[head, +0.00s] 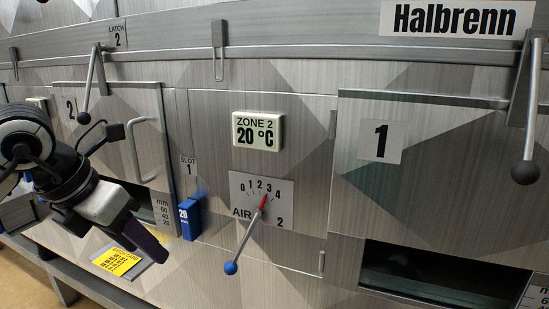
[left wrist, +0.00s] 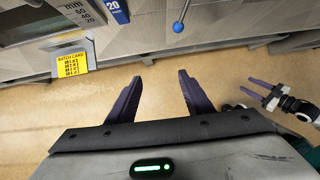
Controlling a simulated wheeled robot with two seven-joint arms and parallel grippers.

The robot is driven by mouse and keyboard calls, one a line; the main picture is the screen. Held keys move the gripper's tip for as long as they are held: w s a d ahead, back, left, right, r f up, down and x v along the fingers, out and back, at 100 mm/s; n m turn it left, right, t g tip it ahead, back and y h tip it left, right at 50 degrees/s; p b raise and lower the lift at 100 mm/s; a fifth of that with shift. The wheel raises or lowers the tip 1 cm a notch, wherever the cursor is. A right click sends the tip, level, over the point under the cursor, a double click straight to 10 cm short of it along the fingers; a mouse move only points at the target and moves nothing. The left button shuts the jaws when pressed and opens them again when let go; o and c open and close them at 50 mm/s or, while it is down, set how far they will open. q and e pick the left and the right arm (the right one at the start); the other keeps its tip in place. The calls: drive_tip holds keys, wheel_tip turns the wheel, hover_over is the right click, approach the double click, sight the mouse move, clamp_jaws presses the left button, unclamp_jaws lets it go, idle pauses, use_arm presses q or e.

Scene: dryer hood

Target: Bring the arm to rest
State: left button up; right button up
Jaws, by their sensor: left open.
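My left gripper (head: 150,240) is in front of the lower left of the dryer hood, near the yellow batch card (head: 117,261). It points down and to the right, with dark purple fingers. In the left wrist view, my left gripper (left wrist: 160,85) has its fingers spread, with only bare floor between them. My right gripper (left wrist: 240,92) shows at the right edge of that view, its two purple fingers apart and nothing between them. It is not in the head view.
The blue slot tag (head: 190,218) marked 20 is close right of my left gripper. A blue-knobbed air lever (head: 231,267) and black-knobbed latch levers (head: 525,172) stick out from the panel. An opening (head: 430,275) is below door 1. The floor (left wrist: 160,68) is clear.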

use_arm(q)
drive_tip(key=d+f+m+g+h, duration=0.1)
drive_tip(key=d+f+g+h, duration=0.2)
drive_tip(key=d, duration=0.4)
drive_tip(key=s+d+n+h, duration=0.2)
drive_tip(key=s+d+h, duration=0.2)
drive_tip(key=d+h, duration=0.35)
drive_tip(key=s+d+n+h, duration=0.2)
drive_tip(key=s+d+h, duration=0.1)
drive_tip(key=d+h, duration=0.4)
drive_tip(key=w+a+f+n+t+y, duration=0.3)
drive_tip(key=a+f+n+t+y, duration=0.4)
drive_tip(key=n, duration=0.6)
drive_tip(key=w+a+f+n+t+y, duration=0.45)
drive_tip(key=f+n+t, duration=0.4)
drive_tip(key=n, duration=0.45)
drive_tip(key=s+a+f+n+g+y, duration=0.2)
drive_tip(key=s+f+n+g+y, duration=0.1)
drive_tip(key=s+f, duration=0.7)
drive_tip(key=s+a+f+n+g+y, duration=0.2)
drive_tip(key=s+f+n+g, duration=0.4)
drive_tip(key=s+f, duration=0.4)
wheel_tip(320, 180, down, 7)
drive_tip(key=shift+s+a+r+n+y, duration=0.2)
drive_tip(key=shift+s+a+n+y, duration=0.15)
drive_tip(key=shift+y, duration=0.25)
use_arm(e)
drive_tip(key=shift+w+r, duration=0.15)
drive_tip(key=shift+w, duration=0.7)
